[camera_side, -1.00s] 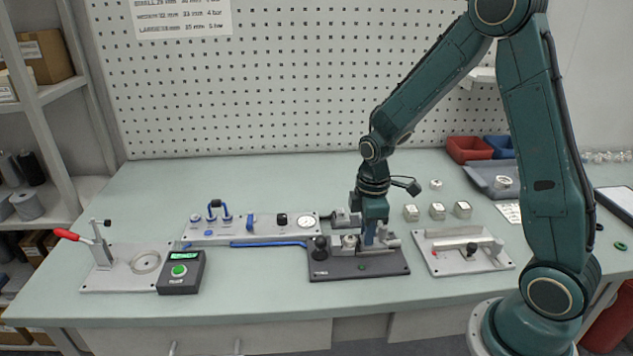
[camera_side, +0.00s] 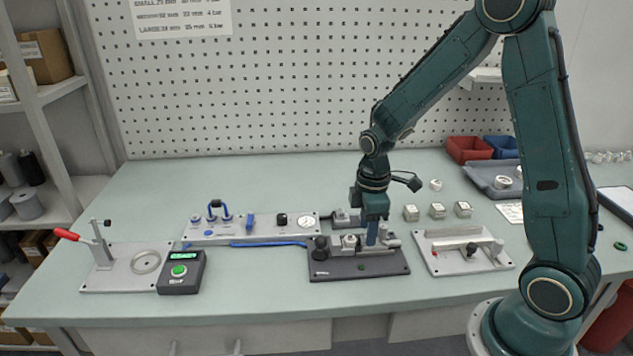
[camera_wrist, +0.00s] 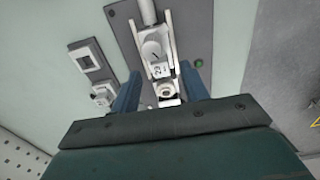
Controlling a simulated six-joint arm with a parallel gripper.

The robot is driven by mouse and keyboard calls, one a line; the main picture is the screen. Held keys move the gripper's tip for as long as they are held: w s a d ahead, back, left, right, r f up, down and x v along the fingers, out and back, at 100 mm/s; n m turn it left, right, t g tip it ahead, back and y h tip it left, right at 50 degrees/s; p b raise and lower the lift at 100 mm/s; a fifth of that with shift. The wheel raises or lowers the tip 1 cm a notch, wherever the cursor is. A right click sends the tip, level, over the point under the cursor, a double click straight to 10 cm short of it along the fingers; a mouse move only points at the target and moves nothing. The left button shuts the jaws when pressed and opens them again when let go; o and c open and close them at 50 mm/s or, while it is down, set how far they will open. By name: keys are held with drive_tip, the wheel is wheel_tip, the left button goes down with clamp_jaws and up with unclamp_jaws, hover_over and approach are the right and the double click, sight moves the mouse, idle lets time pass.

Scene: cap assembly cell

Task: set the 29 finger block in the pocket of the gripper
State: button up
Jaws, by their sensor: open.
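My gripper (camera_side: 371,240) points down over the dark base plate (camera_side: 385,264). In the wrist view its two blue fingers stand apart, and my gripper (camera_wrist: 160,72) is open. Between and just beyond the fingers is a pale finger block (camera_wrist: 159,70) whose mark seems to read 29. It sits in line with the light metal device on the plate, and the fingers look clear of it. In the side view a pale block (camera_side: 349,240) shows on that device, left of my fingers. How deep it sits in the pocket cannot be told.
Several small pale blocks (camera_side: 437,210) stand behind right. A light fixture plate (camera_side: 463,262) lies close on the right. A pneumatic panel with gauge (camera_side: 250,227) lies left, and a black box with green button (camera_side: 181,272) is further left. The front table strip is clear.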

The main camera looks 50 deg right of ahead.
wheel_tip(320, 180, up, 13)
drive_tip(key=shift+f, duration=0.15)
idle(0.4)
drive_tip(key=s+a+r+m+t, duration=0.2)
drive_tip(key=s+a+r+m, duration=0.1)
drive_tip(key=s, duration=0.5)
drive_tip(key=s+a+r+m+t, duration=0.3)
drive_tip(key=s+m, duration=0.3)
drive_tip(key=s, duration=0.2)
drive_tip(key=shift+s+a+r+t, duration=0.25)
drive_tip(key=shift+s+r+t, duration=0.05)
drive_tip(key=shift+r, duration=0.55)
drive_tip(key=shift+c, duration=0.5)
idle(0.3)
